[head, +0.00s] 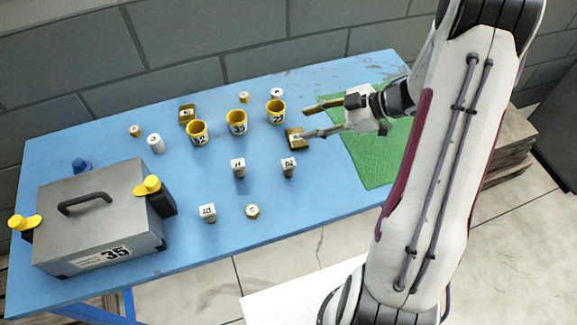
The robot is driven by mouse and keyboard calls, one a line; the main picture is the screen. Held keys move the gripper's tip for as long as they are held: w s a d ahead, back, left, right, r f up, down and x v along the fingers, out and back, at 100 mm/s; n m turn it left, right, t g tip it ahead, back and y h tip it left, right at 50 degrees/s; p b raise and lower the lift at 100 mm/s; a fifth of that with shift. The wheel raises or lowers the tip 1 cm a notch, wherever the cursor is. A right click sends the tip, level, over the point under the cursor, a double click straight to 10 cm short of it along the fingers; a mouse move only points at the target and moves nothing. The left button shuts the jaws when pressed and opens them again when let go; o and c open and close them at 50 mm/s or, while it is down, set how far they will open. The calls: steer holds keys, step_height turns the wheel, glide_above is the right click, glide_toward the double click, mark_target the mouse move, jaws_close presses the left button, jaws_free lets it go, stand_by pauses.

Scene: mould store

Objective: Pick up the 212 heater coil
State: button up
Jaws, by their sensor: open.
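I cannot clearly read 212 on any label, so I cannot tell which piece is the 212 heater coil. Small labelled pieces stand on the blue table (330,75): a pale one (238,167) in the middle, another (289,166) to its right, and one (207,213) nearer the front edge.
A grey case (95,215) labelled 35, with yellow knobs, fills the table's left end. A green mat (378,155) lies at right, partly behind my arm. Small pieces, including a white cylinder (155,143) and a brass block (187,114), stand at back. A grey block wall is behind.

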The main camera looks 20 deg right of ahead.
mark_target(289, 165)
steer(key=s+f+g+y, duration=0.1)
steer(key=s, duration=0.1)
steer(key=s+a+f+g+y, duration=0.1)
steer(key=s, duration=0.2)
steer(key=s+f+n+g+y, duration=0.1)
steer(key=s, duration=0.2)
steer(key=shift+s+a+y, duration=0.15)
steer(key=shift+a+y, duration=0.2)
steer(key=shift+y, duration=0.05)
steer(key=shift+a, duration=0.1)
steer(key=shift+x, duration=1.25)
steer(key=shift+f, duration=0.1)
steer(key=shift+x, duration=2.55)
jaws_close()
